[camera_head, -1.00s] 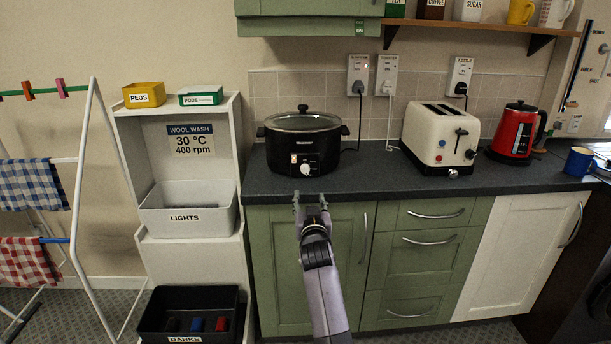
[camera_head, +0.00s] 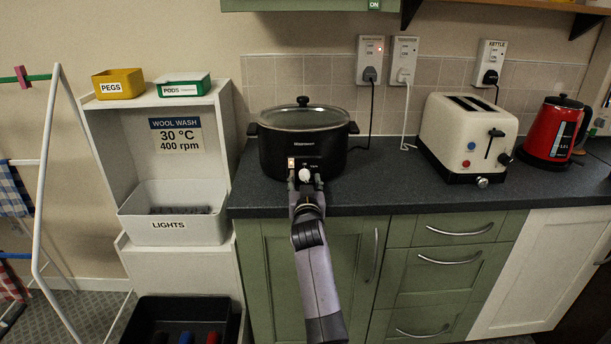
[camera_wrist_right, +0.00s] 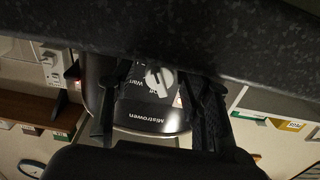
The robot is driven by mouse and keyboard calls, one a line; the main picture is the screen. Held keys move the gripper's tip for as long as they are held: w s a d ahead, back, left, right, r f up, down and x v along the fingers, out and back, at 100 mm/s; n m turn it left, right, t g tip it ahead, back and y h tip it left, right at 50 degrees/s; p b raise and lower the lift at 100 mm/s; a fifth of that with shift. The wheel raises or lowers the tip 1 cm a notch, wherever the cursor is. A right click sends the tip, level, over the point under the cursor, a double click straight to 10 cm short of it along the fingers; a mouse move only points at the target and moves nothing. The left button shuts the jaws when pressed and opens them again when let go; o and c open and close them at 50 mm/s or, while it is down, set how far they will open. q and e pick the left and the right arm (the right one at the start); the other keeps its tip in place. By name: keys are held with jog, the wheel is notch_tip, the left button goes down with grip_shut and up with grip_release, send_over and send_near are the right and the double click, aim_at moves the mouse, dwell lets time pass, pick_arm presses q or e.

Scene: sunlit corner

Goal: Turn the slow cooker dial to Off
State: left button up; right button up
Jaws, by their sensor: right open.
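The black slow cooker (camera_head: 330,150) with a glass lid stands on the dark worktop near its left end. Its pale dial (camera_head: 305,174) is low on the front, and it also shows upside down in the right wrist view (camera_wrist_right: 159,81). Part of the lettering around the dial is legible there, but I cannot tell its exact setting. My right gripper (camera_head: 305,184) is open, with its fingers in front of the dial, one to each side. The right wrist view shows the open fingers (camera_wrist_right: 160,105) with the dial between them; contact cannot be told. My left gripper is not in view.
A cream toaster (camera_head: 468,139) and a red kettle (camera_head: 556,130) stand further right on the worktop (camera_head: 400,186). Cooker and toaster cables run up to wall sockets (camera_head: 370,60). A shelf unit with a LIGHTS bin (camera_head: 172,228) stands left of the counter.

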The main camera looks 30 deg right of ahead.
jog(key=shift+w, duration=0.1)
jog(key=shift+a+r, duration=0.1)
jog(key=shift+r, duration=0.1)
grip_shut()
dwell(0.5)
